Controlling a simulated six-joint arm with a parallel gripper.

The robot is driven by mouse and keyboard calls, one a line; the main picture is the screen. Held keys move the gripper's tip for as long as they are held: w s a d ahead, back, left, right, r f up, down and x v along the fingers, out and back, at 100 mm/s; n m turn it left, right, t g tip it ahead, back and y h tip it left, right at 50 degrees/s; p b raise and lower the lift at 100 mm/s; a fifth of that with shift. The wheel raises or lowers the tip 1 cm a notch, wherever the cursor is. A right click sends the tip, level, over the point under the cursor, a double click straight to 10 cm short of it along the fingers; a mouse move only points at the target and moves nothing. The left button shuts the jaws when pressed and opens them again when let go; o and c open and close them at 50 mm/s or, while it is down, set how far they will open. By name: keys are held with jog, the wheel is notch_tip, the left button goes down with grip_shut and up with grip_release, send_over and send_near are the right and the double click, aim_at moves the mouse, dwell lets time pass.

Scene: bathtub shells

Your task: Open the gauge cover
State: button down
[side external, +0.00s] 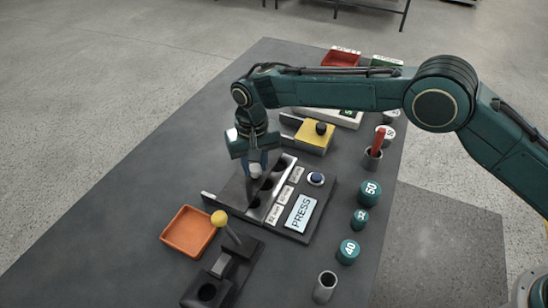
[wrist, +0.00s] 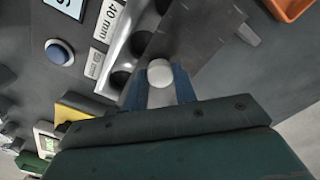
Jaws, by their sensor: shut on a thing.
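The gauge (side external: 274,187) is a dark block on the table with a row of round holes in a pale metal strip, also seen in the wrist view (wrist: 129,53). A dark flat plate (wrist: 193,38), apparently the cover, lies beside the row in the wrist view. The holes show uncovered. A small pale round knob (side external: 256,170) stands near the holes; it also shows in the wrist view (wrist: 160,72). My gripper (side external: 257,164) points down with its blue fingers (wrist: 160,88) shut on the knob. The fingers hide the knob's base, so its attachment cannot be seen.
Beside the gauge are a blue button (side external: 316,179) and a PRESS panel (side external: 300,212). An orange tray (side external: 188,232) and a yellow-knobbed lever (side external: 219,218) stand in front. Teal numbered pieces (side external: 370,192) line the right; a yellow block (side external: 314,136) stands behind.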

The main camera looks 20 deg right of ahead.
aim_at(255, 167)
jog(key=c, duration=1.1)
grip_release()
jog(key=shift+r, duration=0.2)
notch_tip(255, 167, up, 14)
jog(key=shift+f, duration=0.25)
